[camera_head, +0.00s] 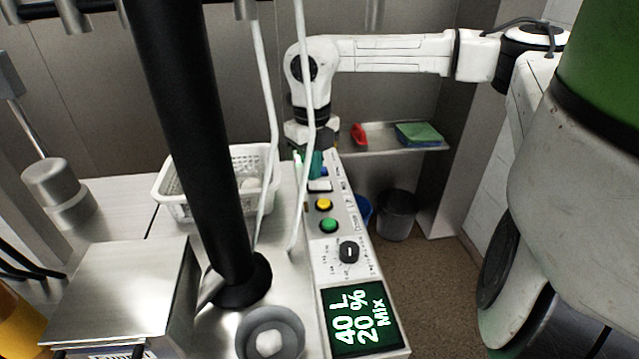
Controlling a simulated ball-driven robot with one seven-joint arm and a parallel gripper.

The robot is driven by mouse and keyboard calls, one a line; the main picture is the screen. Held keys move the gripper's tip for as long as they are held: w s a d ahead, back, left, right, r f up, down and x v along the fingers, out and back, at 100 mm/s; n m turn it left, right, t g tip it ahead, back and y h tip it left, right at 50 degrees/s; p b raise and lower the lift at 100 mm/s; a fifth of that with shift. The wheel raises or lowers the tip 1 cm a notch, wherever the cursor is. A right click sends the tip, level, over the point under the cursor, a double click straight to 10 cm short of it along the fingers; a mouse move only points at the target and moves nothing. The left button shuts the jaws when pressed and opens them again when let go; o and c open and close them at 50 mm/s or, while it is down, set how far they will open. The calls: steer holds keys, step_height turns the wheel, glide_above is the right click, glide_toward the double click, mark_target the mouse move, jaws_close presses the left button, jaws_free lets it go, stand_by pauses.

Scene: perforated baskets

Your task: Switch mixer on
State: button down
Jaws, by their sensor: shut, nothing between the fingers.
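The mixer's control panel (336,262) runs along the right edge of the steel worktop. It carries a yellow button (324,205), a green button (329,225), a black rotary knob (348,251) and a lit green display (358,318) reading "40 L 20 % Mix". My arm reaches in from the right and bends down at the back. My gripper (314,165), with teal fingers, is shut and empty. It points down at the far end of the panel, beyond the yellow button. Whether it touches a control there cannot be told; the fingers partly hide that end.
A white perforated basket (172,199) with pale round items stands left of the panel. A black column (205,130) and thin white rods rise from the worktop. A shelf (378,146) holds a red item and a green sponge (418,133). A grey bin (396,214) stands on the floor.

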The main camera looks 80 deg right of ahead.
steer(key=shift+f+b, duration=0.8)
steer(key=shift+f, duration=0.2)
stand_by(0.5)
steer(key=shift+r+p, duration=1.75)
steer(key=shift+r, duration=1.8)
